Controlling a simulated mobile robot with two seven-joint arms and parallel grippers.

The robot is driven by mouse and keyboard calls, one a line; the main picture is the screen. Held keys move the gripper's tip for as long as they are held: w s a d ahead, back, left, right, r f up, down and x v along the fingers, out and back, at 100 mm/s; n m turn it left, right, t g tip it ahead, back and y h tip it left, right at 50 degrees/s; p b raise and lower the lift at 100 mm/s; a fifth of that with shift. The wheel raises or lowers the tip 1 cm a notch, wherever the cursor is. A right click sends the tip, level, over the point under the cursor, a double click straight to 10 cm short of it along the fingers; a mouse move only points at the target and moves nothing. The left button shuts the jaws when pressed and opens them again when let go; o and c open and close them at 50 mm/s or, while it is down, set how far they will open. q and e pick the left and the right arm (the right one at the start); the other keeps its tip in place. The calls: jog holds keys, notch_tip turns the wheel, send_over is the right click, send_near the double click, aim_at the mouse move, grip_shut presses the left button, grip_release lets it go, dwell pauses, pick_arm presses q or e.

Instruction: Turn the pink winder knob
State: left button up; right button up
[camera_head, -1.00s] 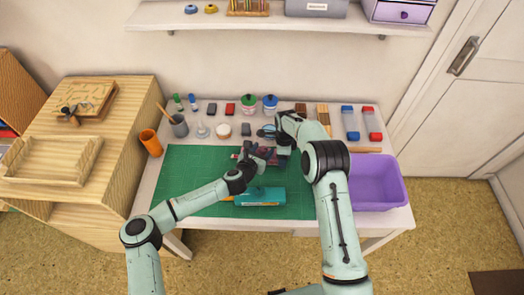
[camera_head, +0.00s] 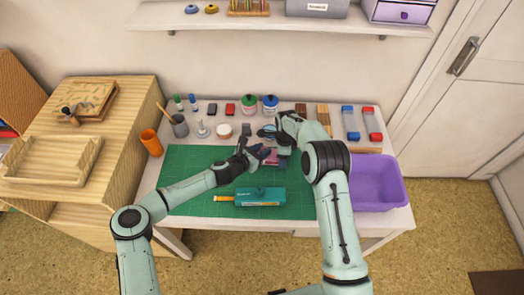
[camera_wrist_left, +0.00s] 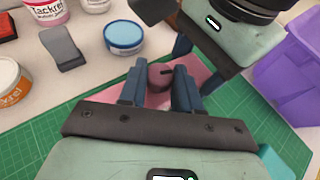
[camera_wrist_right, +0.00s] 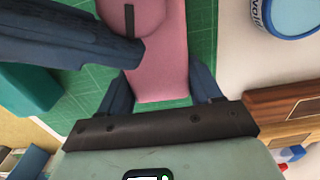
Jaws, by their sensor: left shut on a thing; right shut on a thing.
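The pink winder (camera_head: 273,160) is at the back of the green mat, partly covered by my grippers in the head view. Its pink body (camera_wrist_right: 163,60) lies between the two fingers of my right gripper (camera_wrist_right: 160,98), which is shut on it. The round, duller pink knob (camera_wrist_left: 160,76) with a dark mark sits between the fingers of my left gripper (camera_wrist_left: 160,90), which is shut on it. The knob (camera_wrist_right: 128,17) also shows at the top of the right wrist view, next to a dark finger of my left gripper.
A teal box (camera_head: 262,196) lies on the green mat (camera_head: 190,170) in front of the winder. A purple bin (camera_head: 378,182) stands at the right. Jars, including a blue-lidded one (camera_wrist_left: 124,36), line the back. The mat's left part is free.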

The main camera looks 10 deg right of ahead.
pick_arm(q)
jog(key=m+g+h, duration=0.1)
jog(key=m+g, duration=0.1)
jog(key=w+m+g+h, duration=0.1)
jog(key=m+g, duration=0.2)
jog(key=shift+a+f, duration=0.1)
jog(key=shift+a, duration=0.05)
jog(key=shift+m+g, duration=0.4)
jog(key=shift+g, duration=0.1)
jog(key=shift+s+a+m+g, duration=0.1)
jog(key=shift+m+g, duration=0.2)
jog(key=shift+g, duration=0.2)
jog(key=o, duration=1.1)
jog(key=shift+c, duration=0.2)
jog(key=v, duration=1.2)
jog(key=shift+f, duration=0.15)
